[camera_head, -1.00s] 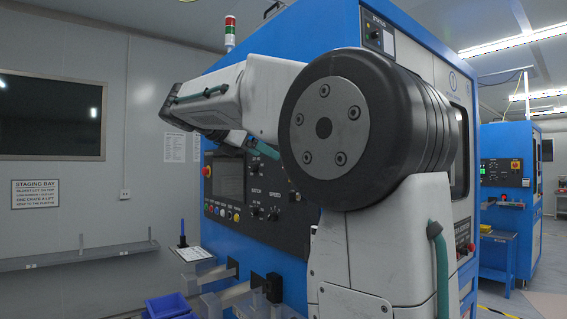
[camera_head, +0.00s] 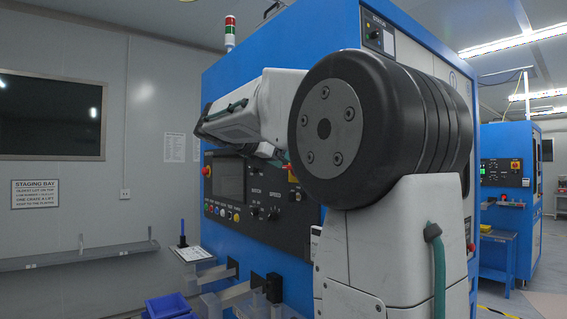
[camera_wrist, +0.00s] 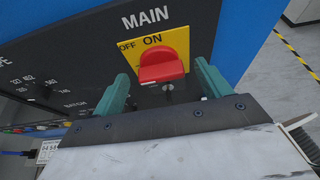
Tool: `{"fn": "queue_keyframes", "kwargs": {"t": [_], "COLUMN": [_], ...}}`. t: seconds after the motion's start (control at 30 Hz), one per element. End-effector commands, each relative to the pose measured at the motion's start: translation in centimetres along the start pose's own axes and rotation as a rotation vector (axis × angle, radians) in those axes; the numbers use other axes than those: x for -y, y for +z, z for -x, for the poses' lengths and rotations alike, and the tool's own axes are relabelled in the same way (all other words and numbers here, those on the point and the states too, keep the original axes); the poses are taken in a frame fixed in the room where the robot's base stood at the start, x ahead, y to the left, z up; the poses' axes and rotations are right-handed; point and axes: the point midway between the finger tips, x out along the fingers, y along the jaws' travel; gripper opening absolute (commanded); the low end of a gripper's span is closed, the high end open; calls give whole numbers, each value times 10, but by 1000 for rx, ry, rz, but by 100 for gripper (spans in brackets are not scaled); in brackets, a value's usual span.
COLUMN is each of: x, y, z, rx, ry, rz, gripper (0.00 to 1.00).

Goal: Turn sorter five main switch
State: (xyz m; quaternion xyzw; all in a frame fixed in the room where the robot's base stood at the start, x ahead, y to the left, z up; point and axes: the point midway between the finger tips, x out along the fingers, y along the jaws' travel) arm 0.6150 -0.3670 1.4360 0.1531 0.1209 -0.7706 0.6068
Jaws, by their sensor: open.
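The main switch is a red knob (camera_wrist: 162,68) on a yellow plate (camera_wrist: 180,42) under the word MAIN in the wrist view. The plate reads OFF at the left and ON at the top. My gripper (camera_wrist: 161,72) is open, its two teal fingers to the left and right of the red knob in the picture. I cannot tell whether the fingertips reach around the knob or stop short of it. Nothing is held. In the head view, my arm hides most of the gripper and that part of the panel.
The blue sorter (camera_head: 290,60) carries a dark control panel (camera_head: 262,210) with a screen and several buttons. A small keyhole part (camera_wrist: 168,90) sits below the knob. Blue bins (camera_head: 168,306) stand at lower left. Open floor (camera_wrist: 290,70) shows to the right.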

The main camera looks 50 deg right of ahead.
Motion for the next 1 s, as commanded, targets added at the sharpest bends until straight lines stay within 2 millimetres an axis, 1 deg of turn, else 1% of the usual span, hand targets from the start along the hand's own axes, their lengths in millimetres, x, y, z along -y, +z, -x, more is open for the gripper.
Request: {"fn": "queue_keyframes", "kwargs": {"t": [0.07, 0.17, 0.2, 0.23, 0.47, 0.67, 0.87, 1.0], "x": [0, 0, 0, 0, 0, 1, 4, 6], "y": [0, 0, 0, 0, 0, 0, 0, 0], "z": [0, 0, 0, 0, 1, 1, 1, 1], "rx": [0, 0, 0, 0, 0, 0, 0, -1], "ry": [0, 0, 0, 1, 4, 27, 76, 124], "rz": [0, 0, 0, 0, -7, -59, -179, -294], "gripper": [76, 51, 40, 32, 32, 32, 32, 32]}}
